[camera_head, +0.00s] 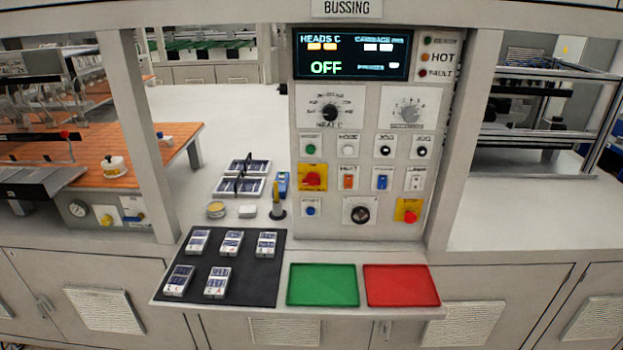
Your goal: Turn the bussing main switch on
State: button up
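The bussing control panel (365,225) stands upright in the middle, under a sign (347,8) reading BUSSING. Its dark display (352,53) shows OFF in green. A red rotary switch on a yellow plate (312,177) sits at the left of the panel and looks like the main switch. Its handle position is too small to tell for sure. A red round button on a yellow plate (409,211) is at the lower right. My gripper is not in view, and nothing blocks the panel's front.
A shelf in front of the panel holds a black mat (220,290) with several small labelled packs, a green tray (322,286) and a red tray (401,286). Posts flank the bay, the left one (135,120) and the right one (463,130). Small tools stand left of the panel.

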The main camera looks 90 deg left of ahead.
aim_at(313, 179)
jog(key=u, duration=0.25)
jog(key=i, duration=0.1)
jog(key=u, duration=3.75)
